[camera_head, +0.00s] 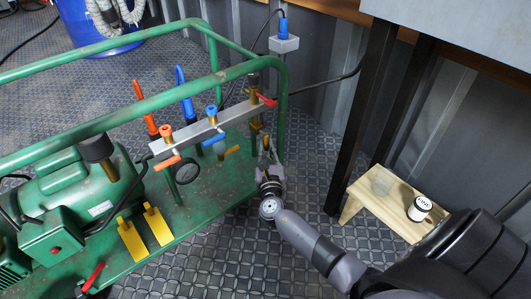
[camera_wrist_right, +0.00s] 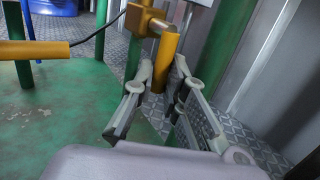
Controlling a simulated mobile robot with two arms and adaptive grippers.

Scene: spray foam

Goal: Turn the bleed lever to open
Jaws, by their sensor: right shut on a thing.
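The bleed lever appears to be the short yellow handle (camera_wrist_right: 167,62) hanging down from a brass fitting (camera_wrist_right: 148,20) in the right wrist view. My right gripper (camera_wrist_right: 163,72) has its fingertips on either side of this handle, shut on it. In the head view my right gripper (camera_head: 268,162) reaches up to the brass fitting below the right end of the grey manifold (camera_head: 212,130). The handle itself is mostly hidden there by the fingers. My left gripper is not in view.
The green frame's rail (camera_head: 282,110) stands close beside my right gripper. A red lever (camera_head: 266,99), an orange lever (camera_head: 168,162) and a yellow-orange lever (camera_head: 232,150) sit along the manifold.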

